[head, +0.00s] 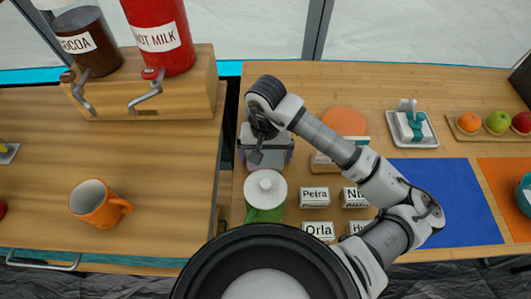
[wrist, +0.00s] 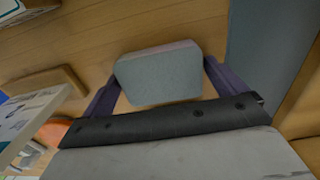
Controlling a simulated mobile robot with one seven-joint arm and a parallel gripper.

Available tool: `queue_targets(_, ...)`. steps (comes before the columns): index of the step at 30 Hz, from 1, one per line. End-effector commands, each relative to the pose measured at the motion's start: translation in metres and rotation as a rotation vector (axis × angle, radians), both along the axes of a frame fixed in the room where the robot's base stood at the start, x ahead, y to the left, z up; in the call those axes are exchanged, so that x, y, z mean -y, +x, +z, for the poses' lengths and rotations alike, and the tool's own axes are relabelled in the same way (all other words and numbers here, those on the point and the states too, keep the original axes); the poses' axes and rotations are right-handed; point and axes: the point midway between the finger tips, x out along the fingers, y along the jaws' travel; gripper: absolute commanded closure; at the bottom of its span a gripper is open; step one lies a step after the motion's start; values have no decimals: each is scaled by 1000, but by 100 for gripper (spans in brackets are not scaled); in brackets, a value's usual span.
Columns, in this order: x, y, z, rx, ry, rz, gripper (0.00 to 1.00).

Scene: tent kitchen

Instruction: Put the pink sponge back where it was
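In the wrist view, a block (wrist: 158,74) with a grey-blue face and a pinkish upper edge appears to be the pink sponge. It fills the space between the purple fingers of my gripper (wrist: 162,82). The fingertips look to touch its left and right sides. Wooden surface shows behind it; I cannot tell whether it rests on that surface. The sponge is not clearly visible there.
Name cards (head: 315,197) stand right of the pot. A white tray (head: 427,142) and a fruit board (head: 470,137) lie at the back right, beyond a blue mat (head: 465,205). A wooden dispenser stand (head: 200,100) and an orange mug (head: 92,203) are left.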

Motion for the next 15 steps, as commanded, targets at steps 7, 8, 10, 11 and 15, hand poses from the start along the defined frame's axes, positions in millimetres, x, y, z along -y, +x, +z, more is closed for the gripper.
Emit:
queue_targets(7,0,0,1,0,1,0,0)
queue_targets(8,0,0,1,0,1,0,0)
queue_targets(10,0,0,4,-1,1,0,0)
queue_targets(11,0,0,6,-1,2,-1,0)
queue_targets(15,1,1,26,6,-3,0,0)
